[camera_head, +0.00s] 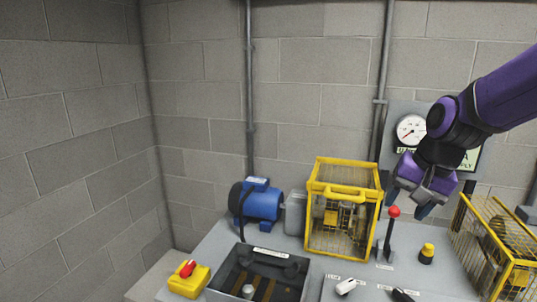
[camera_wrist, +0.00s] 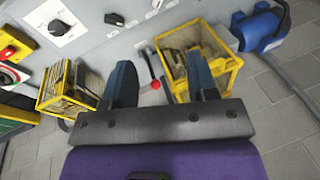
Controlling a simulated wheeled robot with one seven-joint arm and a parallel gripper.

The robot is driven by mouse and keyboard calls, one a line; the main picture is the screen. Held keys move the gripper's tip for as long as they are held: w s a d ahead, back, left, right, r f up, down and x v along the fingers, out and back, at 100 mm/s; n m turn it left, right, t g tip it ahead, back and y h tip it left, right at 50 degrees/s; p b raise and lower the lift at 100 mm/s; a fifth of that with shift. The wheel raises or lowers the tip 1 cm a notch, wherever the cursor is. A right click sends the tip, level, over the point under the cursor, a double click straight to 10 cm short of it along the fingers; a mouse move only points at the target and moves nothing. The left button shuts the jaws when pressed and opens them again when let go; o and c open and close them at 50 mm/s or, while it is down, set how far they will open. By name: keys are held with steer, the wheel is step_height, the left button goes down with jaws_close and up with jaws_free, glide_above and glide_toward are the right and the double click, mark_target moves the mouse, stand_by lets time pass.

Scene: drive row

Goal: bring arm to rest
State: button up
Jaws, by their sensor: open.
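My gripper (camera_head: 410,203) is open and empty in the head view, at the end of my purple arm on the right. It hangs just above and to the right of a lever with a red ball knob (camera_head: 394,211). In the wrist view my gripper (camera_wrist: 164,82) shows two dark fingers spread apart. The red knob (camera_wrist: 155,85) appears between them, and the fingers are not closed on it. The lever stands upright on the grey bench (camera_head: 340,268) in the head view. I cannot tell whether a finger touches the knob.
A yellow caged guard (camera_head: 343,163) stands left of the lever, and another yellow cage (camera_head: 466,260) stands at the right. A blue motor (camera_head: 262,203) sits behind an open dark box (camera_head: 301,270). A yellow-topped button (camera_head: 427,252) is near the lever. A gauge (camera_head: 410,130) hangs on the block wall.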

steer(key=s+d+r+n+t+h, duration=0.1)
steer(key=s+r, duration=0.3)
steer(key=s, duration=0.4)
steer(key=s+d+r+n+t+h, duration=0.1)
steer(key=s+d+r+n, duration=0.1)
steer(key=s, duration=0.6)
steer(key=shift+s+d+r+n+t, duration=0.2)
steer(key=shift+r+n+t, duration=0.1)
steer(key=shift+r+n, duration=0.75)
steer(key=shift+f, duration=0.2)
